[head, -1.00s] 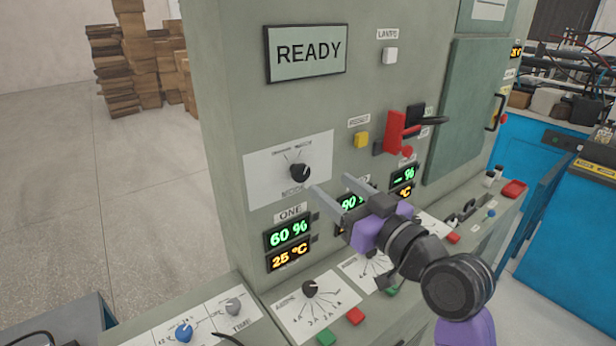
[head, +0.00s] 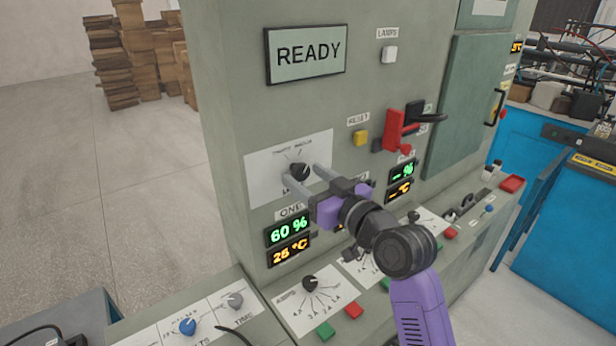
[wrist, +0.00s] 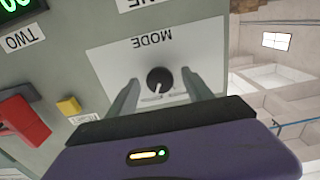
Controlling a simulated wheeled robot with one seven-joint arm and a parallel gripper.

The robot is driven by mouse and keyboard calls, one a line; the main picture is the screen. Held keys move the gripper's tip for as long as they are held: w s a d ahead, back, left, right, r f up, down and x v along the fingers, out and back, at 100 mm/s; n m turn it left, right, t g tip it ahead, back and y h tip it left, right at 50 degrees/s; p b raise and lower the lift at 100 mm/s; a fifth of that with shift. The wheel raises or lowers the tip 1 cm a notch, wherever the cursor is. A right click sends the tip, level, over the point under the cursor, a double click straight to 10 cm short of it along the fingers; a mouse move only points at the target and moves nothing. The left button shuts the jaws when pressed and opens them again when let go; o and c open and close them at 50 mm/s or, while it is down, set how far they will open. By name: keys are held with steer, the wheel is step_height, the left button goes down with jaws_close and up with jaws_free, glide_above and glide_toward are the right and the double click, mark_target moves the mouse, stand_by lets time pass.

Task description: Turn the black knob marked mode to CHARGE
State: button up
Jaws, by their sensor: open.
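The black mode knob (head: 299,171) sits on a white label plate (head: 262,180) on the grey upright panel. In the wrist view the knob (wrist: 159,80) appears upside down, below the word MODE, between my two fingers and apart from both. My gripper (head: 306,176) is open, its fingers pointing at the panel on either side of the knob. In the wrist view my gripper (wrist: 160,98) shows a clear gap on each side of the knob. The position words above the knob are too small to read surely, and the MODE word is partly hidden by a finger in the head view.
A READY display (head: 307,53) is above the knob. A yellow button (head: 361,138) and a red switch handle (head: 394,130) are to the right. Green and orange readouts (head: 288,232) are just below. A sloped desk with knobs and buttons (head: 310,284) juts out underneath.

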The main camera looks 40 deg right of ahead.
steer(key=shift+c, duration=0.2)
jaws_close()
steer(key=shift+f+b, duration=0.1)
steer(key=shift+b, duration=0.2)
steer(key=shift+f+n+b, duration=0.1)
steer(key=shift+n+b, duration=0.8)
steer(key=shift+b, duration=0.15)
steer(key=n+b, duration=0.3)
steer(key=shift+n+b, duration=0.3)
steer(key=shift+b, duration=0.1)
steer(key=n+b, duration=0.3)
steer(key=n, duration=0.1)
steer(key=shift+d, duration=0.1)
steer(key=shift+n+b, duration=1)
steer(key=shift+n, duration=0.2)
